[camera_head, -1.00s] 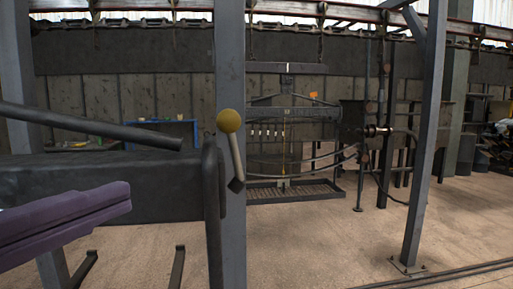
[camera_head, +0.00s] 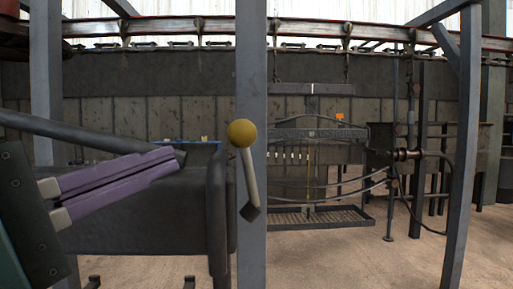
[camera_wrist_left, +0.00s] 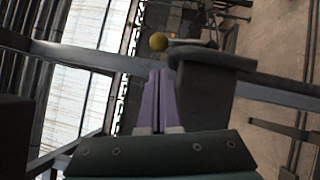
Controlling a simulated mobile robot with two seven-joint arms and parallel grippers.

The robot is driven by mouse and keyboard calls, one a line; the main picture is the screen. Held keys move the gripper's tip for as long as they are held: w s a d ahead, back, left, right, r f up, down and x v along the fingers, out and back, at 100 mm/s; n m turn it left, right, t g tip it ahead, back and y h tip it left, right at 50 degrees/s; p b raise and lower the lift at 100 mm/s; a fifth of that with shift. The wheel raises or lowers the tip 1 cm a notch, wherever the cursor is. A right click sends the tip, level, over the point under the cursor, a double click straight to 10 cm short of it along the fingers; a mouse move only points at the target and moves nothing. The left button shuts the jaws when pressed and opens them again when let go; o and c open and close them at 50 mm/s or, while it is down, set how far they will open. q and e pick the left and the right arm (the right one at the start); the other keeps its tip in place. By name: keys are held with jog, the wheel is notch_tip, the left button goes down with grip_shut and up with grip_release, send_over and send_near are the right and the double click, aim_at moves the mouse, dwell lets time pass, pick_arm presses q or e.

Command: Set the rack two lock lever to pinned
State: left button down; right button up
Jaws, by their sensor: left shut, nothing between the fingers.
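The lock lever (camera_head: 250,178) has a pale shaft with a yellow ball knob (camera_head: 242,132) at its upper end. It stands against a grey upright post (camera_head: 252,60), tilted slightly, knob up and a little left. The knob also shows in the left wrist view (camera_wrist_left: 158,41), beyond my fingertips. My left gripper (camera_head: 178,158), with purple fingers, is shut and empty, left of the knob and apart from it. It shows in the left wrist view too (camera_wrist_left: 160,72). My right gripper is in neither view. No rack number can be read.
A dark thick beam (camera_head: 140,220) with a rounded end lies below and beside my left fingers, left of the post. A dark bar (camera_head: 70,135) runs above them. Another post (camera_head: 462,150) stands at right. The floor (camera_head: 340,260) at front right is clear.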

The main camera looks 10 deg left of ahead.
aim_at(204, 175)
pick_arm(q)
jog(key=p+x, duration=0.2)
jog(key=x, duration=0.4)
jog(key=shift+r, duration=0.15)
jog(key=shift+w+d+p, duration=0.15)
jog(key=shift+w+p, duration=0.15)
jog(key=shift+w, duration=0.35)
